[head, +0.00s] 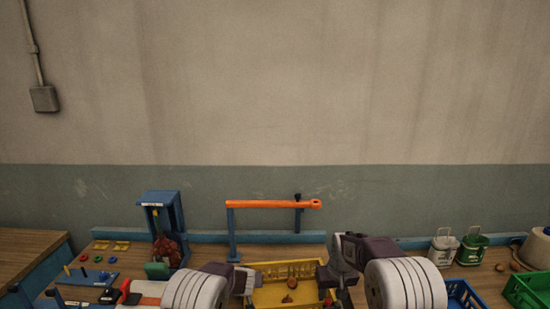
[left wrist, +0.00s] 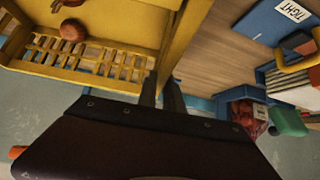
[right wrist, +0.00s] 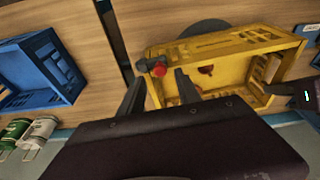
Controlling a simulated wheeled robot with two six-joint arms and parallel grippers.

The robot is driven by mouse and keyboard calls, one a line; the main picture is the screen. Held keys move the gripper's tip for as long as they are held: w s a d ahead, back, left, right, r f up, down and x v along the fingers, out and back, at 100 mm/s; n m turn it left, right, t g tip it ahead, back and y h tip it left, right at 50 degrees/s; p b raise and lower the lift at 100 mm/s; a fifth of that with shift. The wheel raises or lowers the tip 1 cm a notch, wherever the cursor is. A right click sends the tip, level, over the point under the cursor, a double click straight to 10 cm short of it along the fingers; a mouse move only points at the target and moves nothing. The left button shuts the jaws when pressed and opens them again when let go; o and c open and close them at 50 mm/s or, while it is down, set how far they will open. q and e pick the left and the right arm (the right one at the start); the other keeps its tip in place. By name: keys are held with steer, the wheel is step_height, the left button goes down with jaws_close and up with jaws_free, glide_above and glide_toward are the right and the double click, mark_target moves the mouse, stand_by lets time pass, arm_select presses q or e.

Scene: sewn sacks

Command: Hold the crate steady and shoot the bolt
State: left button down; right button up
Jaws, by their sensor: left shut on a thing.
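The yellow crate (head: 290,265) stands on the bench, with a few small brown things (head: 292,284) inside. It also shows in the left wrist view (left wrist: 110,62) and the right wrist view (right wrist: 250,45). My left gripper (left wrist: 162,84) is shut on the crate's wall at its left side. The bolt is a dark grey fitting with a red knob (right wrist: 158,69) at the crate's right end. My right gripper (right wrist: 160,82) is open, its fingers on either side of the knob and apart from it. In the head view my right gripper partly hides the bolt.
An orange bar (head: 270,203) on blue posts stands behind the crate. A blue stand (head: 162,200) with a red net sack is at left.

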steer(key=v, duration=0.2)
steer(key=w+v, duration=0.1)
steer(key=v, duration=0.2)
steer(key=shift+w+r, duration=0.1)
steer(key=shift+r, duration=0.35)
arm_select(q)
steer(key=c, duration=1.4)
jaws_free()
steer(key=shift+v, duration=3.55)
arm_select(e)
steer(key=shift+r, duration=0.2)
